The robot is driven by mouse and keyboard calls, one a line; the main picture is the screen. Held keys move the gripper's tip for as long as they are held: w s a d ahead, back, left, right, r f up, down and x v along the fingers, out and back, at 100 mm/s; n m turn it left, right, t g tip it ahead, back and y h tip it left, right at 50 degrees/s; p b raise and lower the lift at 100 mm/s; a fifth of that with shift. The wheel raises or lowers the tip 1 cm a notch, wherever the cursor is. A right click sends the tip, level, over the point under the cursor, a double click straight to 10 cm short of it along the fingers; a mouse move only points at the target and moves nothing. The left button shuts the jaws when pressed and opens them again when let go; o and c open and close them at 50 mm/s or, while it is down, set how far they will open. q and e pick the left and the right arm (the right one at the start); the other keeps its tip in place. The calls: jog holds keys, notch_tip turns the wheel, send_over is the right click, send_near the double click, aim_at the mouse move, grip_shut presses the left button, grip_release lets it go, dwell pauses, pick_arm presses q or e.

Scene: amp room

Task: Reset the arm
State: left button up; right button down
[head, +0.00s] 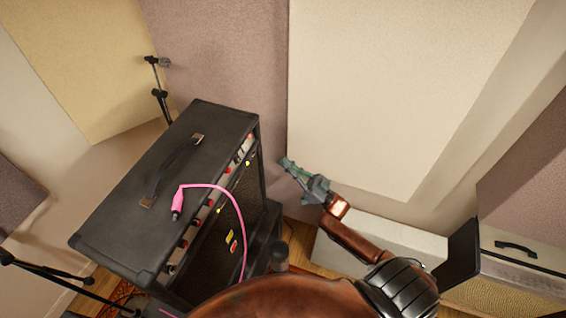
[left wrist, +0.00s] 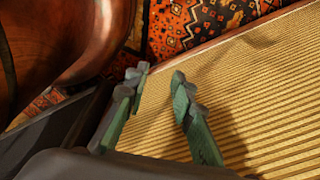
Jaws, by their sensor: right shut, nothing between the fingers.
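My right gripper (head: 284,162) shows in the head view just right of the black amplifier's upper corner. It is shut and empty, its green-grey fingers together in the air in front of the wall panels. Its copper-coloured arm comes in from the lower right. My left gripper (left wrist: 158,78) does not show in the head view. In the left wrist view its two green fingers stand apart with nothing between them, over a ribbed tan surface.
A black amplifier (head: 125,215) stands at left, with a pink cable (head: 229,196) whose plug lies on its top. A microphone stand (head: 158,85) is behind it. A low white box (head: 370,240) and a cream amplifier (head: 515,275) are at right. A patterned rug (left wrist: 200,25) shows too.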

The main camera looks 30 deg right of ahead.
dwell(0.4)
jog(key=d+f+m+g+h+b, duration=0.15)
jog(key=f+h, duration=0.25)
jog(key=f, duration=0.8)
jog(key=s+d+f+m+g+h, duration=0.15)
jog(key=f+h, duration=0.25)
jog(key=f, duration=0.9)
jog(key=d+f+m+g+h+b, duration=0.1)
jog(key=d+f+m+g+h, duration=0.2)
jog(key=f, duration=0.9)
jog(key=s+f+g+h+b, duration=0.1)
jog(key=s+f+g+h, duration=0.1)
jog(key=s+f, duration=0.6)
jog(key=s+f+g+h+b, duration=0.15)
jog(key=s+f, duration=0.35)
jog(key=f, duration=0.8)
jog(key=s+a+f+g, duration=0.3)
jog(key=s+f, duration=0.3)
jog(key=s, duration=0.5)
jog(key=s+a+f+g, duration=0.2)
jog(key=s+f+g, duration=0.2)
jog(key=s, duration=0.7)
jog(key=s+a+f+g+b, duration=0.1)
jog(key=s+a+f+g, duration=0.2)
jog(key=s+f, duration=0.6)
jog(key=shift+s+a, duration=0.3)
jog(key=shift+s, duration=0.65)
